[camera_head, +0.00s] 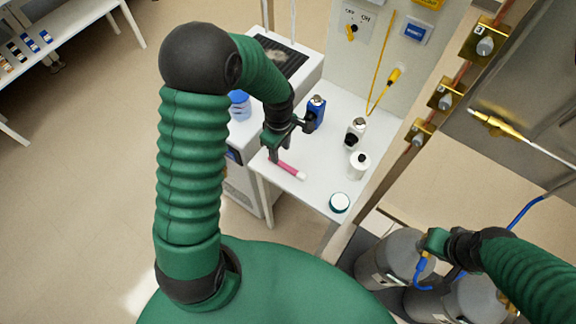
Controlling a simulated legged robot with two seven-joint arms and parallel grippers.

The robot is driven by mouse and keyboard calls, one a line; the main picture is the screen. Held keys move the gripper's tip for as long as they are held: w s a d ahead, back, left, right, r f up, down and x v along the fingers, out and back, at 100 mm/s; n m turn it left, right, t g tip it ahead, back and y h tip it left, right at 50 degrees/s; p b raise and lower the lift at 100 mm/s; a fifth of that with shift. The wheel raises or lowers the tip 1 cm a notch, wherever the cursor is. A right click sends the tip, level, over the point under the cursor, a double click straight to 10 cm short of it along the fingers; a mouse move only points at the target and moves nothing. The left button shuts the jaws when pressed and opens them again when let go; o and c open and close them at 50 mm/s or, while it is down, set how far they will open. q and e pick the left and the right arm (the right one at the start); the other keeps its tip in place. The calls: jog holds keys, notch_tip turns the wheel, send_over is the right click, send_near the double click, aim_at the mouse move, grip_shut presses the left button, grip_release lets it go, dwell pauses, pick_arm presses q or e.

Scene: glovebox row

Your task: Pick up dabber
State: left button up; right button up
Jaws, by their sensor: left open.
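A pink stick with a white end (285,168), which looks like the dabber, lies on the white table (321,186) near its front left edge. My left gripper (289,139) is open, just above and behind the stick, with one finger close to the stick's left end. I cannot tell whether that finger touches it. The other finger is near a blue bottle (316,112). My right gripper (428,256) is at the lower right, over grey cylinders and away from the table; its jaws are too unclear to judge.
A dark-capped bottle (355,132), a white bottle (359,165) and a round green-rimmed jar (340,203) stand on the table. Grey cylinders (396,258) stand at the lower right. A panel with valves rises behind. Open floor lies to the left.

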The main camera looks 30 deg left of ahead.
aim_at(283, 164)
pick_arm(q)
jog(key=shift+w+d+f, duration=0.1)
jog(key=shift+d+f, duration=0.05)
jog(key=shift+f, duration=0.35)
jog(key=f, duration=0.2)
jog(key=s+d+f, duration=0.1)
jog(key=shift+d+f, duration=0.1)
jog(key=shift+f, duration=0.5)
jog(key=shift+w+f, duration=0.2)
jog(key=shift+w, duration=0.05)
jog(key=shift+a, duration=0.4)
jog(key=c, duration=0.6)
jog(key=shift+s+d, duration=0.1)
jog(key=shift+c, duration=1.2)
jog(key=shift+d, duration=0.2)
grip_shut()
